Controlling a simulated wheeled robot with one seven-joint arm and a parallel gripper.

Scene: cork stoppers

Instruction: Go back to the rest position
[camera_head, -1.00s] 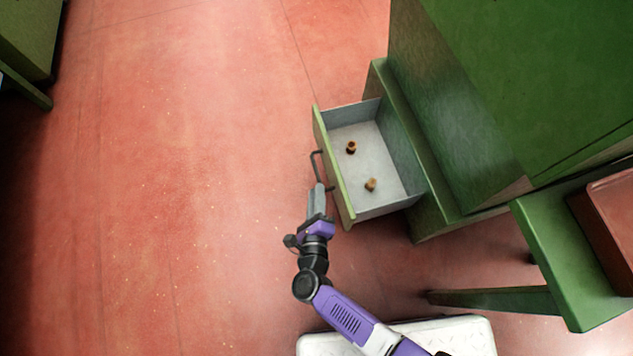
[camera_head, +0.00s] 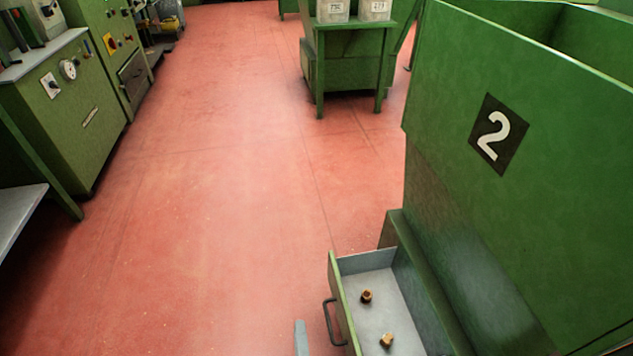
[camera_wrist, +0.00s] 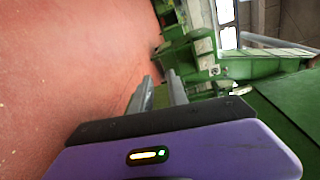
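My gripper (camera_wrist: 160,80) shows in the wrist view with its two fingers apart and nothing between them. In the head view only a grey fingertip (camera_head: 301,338) shows at the bottom edge, to the left of the drawer handle (camera_head: 328,322) and apart from it in the picture. The rest of my arm is out of that view. The green drawer (camera_head: 341,297) stands open. Two brown cork stoppers, one farther back (camera_head: 366,296) and one nearer (camera_head: 387,340), lie apart on its grey floor.
The tall green machine marked 2 (camera_head: 497,135) stands at the right above the drawer. A green table with labelled boxes (camera_head: 348,45) is at the back. Green machines (camera_head: 60,110) line the left. The red floor (camera_head: 220,180) between is clear.

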